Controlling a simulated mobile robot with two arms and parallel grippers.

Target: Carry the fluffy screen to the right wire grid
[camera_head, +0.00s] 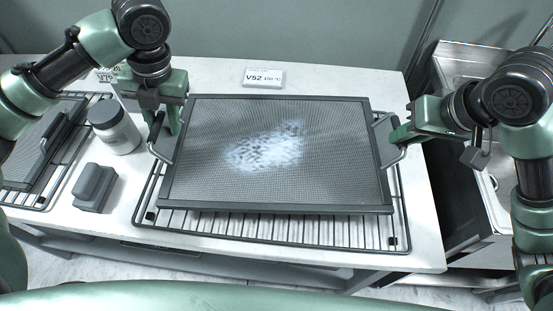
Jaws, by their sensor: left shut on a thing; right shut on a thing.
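The fluffy screen (215,180) is a dark-framed mesh tray with a patch of white fluff (265,148) in its middle. It is over the right wire grid (262,231), turned slightly against it, and covers most of it. The grid's front bars and side edges show. I cannot tell whether the screen touches the grid. My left gripper (163,133) is shut on the screen's left handle. My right gripper (396,133) is shut on its right handle. The fingertips are partly hidden.
A left wire grid (66,165) carries another dark screen (30,150). A grey-lidded jar (115,130) and a grey block (95,187) stand between the grids. A card reading V52 (264,78) is behind the screen. A metal sink (470,65) is at the right.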

